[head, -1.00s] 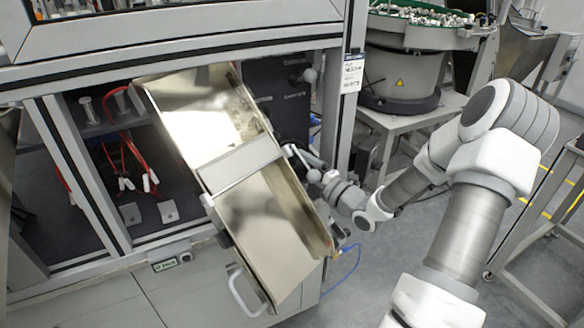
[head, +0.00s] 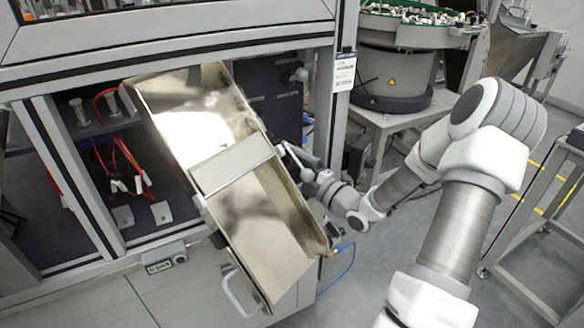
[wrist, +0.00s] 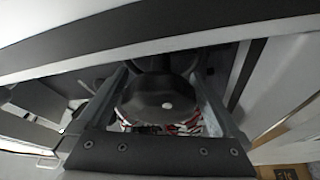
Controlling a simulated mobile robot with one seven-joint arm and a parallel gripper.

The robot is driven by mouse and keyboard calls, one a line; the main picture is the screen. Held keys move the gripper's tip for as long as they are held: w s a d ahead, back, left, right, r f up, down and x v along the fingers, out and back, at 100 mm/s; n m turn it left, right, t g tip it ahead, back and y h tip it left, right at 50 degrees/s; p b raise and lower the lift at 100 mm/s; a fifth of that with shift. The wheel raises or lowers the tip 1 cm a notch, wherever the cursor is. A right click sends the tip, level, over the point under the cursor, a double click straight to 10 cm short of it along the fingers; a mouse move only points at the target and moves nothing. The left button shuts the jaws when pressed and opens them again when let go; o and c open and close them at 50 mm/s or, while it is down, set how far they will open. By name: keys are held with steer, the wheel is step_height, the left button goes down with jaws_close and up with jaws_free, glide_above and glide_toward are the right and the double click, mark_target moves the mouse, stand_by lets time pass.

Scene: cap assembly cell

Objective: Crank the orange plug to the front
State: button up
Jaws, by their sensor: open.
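I make out no orange plug in either view. My gripper (head: 286,150) is at the right edge of a tilted metal chute (head: 265,225), near its crossbar, in the head view. In the wrist view its two fingers reach up from a dark bar, apart from each other (wrist: 158,85). A dark rounded part (wrist: 160,98) with a light spot shows between the fingers. I cannot tell whether the fingers touch it. Red and white shapes show behind it, partly hidden.
The machine frame's post (head: 344,70) stands right of the chute. A feeder bowl (head: 400,60) stands behind on a bench. A ball-ended lever (head: 299,75) is above my gripper. Red hoses (head: 122,160) hang at the left. A cart frame (head: 545,200) is at the right.

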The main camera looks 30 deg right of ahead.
steer(key=p+v, duration=0.2)
steer(key=v, duration=1.5)
steer(key=shift+s, duration=0.2)
steer(key=shift+d, duration=0.1)
